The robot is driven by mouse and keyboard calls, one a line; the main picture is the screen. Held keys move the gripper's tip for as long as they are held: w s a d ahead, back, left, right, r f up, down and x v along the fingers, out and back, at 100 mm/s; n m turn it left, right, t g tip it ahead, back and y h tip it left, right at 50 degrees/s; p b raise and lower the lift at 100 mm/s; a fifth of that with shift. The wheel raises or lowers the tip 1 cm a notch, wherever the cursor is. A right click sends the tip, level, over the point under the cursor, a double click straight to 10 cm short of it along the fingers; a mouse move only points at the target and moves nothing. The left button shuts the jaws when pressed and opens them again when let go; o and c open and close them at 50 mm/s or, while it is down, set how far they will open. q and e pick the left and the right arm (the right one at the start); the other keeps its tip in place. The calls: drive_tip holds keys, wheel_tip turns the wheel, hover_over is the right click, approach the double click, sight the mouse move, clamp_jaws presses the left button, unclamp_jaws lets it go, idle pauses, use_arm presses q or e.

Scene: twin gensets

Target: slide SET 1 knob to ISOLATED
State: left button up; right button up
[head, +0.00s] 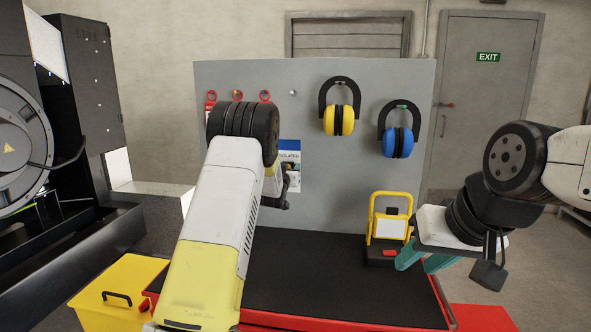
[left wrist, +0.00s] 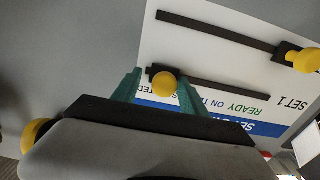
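The white switch panel (left wrist: 215,50) fills the left wrist view, turned nearly upside down. Its SET 1 slot (left wrist: 225,85) carries a yellow knob (left wrist: 165,85) near the end by the letters "TED"; READY is printed toward the other end. My left gripper (left wrist: 160,77) has its teal fingers on either side of this knob, with visible gaps. In the head view, my left arm hides most of the panel (head: 291,146), the knobs and the gripper fingers. My right gripper (head: 418,266) is open and empty above the bench's right side.
A second slot holds another yellow knob (left wrist: 303,60) at its right end. Yellow earmuffs (head: 339,120) and blue earmuffs (head: 397,142) hang on the grey board. A yellow-framed stand (head: 388,220) is near my right gripper. A yellow box (head: 117,290) stands at left. The black benchtop (head: 320,270) is largely clear.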

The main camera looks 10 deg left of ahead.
use_arm(q)
drive_tip(key=s, duration=0.7)
drive_tip(key=shift+s, duration=0.4)
drive_tip(key=shift+a, duration=0.1)
